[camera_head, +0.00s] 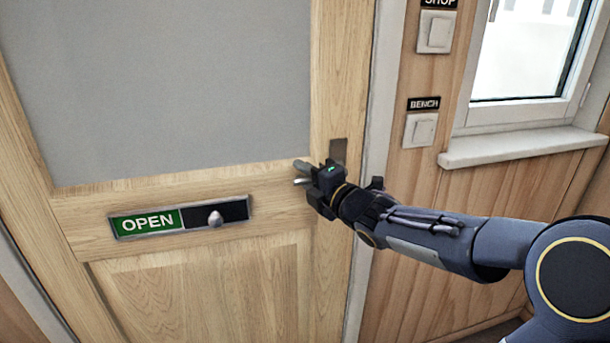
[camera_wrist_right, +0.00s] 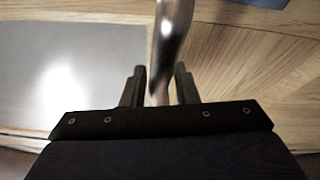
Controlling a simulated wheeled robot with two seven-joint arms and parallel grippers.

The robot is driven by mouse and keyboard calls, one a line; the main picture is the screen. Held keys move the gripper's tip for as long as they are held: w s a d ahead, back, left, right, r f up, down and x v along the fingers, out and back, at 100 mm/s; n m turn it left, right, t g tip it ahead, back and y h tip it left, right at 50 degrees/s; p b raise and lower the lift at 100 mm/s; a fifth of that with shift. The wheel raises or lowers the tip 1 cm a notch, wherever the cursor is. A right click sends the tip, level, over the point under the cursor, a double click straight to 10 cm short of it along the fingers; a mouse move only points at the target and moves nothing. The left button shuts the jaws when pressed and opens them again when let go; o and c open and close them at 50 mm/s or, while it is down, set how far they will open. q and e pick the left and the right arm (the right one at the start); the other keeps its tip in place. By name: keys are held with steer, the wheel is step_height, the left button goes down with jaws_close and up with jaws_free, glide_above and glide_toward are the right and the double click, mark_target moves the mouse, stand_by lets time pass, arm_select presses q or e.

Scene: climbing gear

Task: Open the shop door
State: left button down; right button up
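The shop door (camera_head: 200,265) is pale wood with a large grey panel, and it stands closed in its frame in the head view. Its metal handle plate (camera_head: 339,150) is near the door's right edge. My right gripper (camera_head: 301,174) is at the handle, just left of the plate, and covers part of it. In the right wrist view the shiny lever (camera_wrist_right: 170,40) runs down between the two fingers of my right gripper (camera_wrist_right: 160,82). The fingers are apart, with a little space showing beside the lever. My left gripper is not in view.
A sliding sign (camera_head: 150,222) reading OPEN, with a small knob (camera_head: 215,218), is on the door. Light switches (camera_head: 420,130) labelled BENCH and SHOP (camera_head: 436,32) are on the wooden wall. A window sill (camera_head: 520,146) juts out above my right arm.

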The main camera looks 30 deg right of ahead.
mark_target(303, 191)
jaws_close()
steer(key=shift+f, duration=0.1)
steer(key=shift+f+n+b, duration=0.5)
steer(key=shift+n+b, duration=0.1)
steer(key=shift+b, duration=0.1)
steer(key=shift+s+d+f+n+g+h+b, duration=0.1)
steer(key=shift+d+f+n+g+h+b, duration=0.3)
steer(key=shift+f+n, duration=0.4)
steer(key=shift+s+d+f+n+g+h+b, duration=0.1)
steer(key=shift+d+f+n+g+b, duration=0.1)
steer(key=shift+f+n+g, duration=0.5)
steer(key=shift+d+f+n+g+h+b, duration=0.25)
steer(key=shift+f+n, duration=0.35)
steer(key=shift+n, duration=0.4)
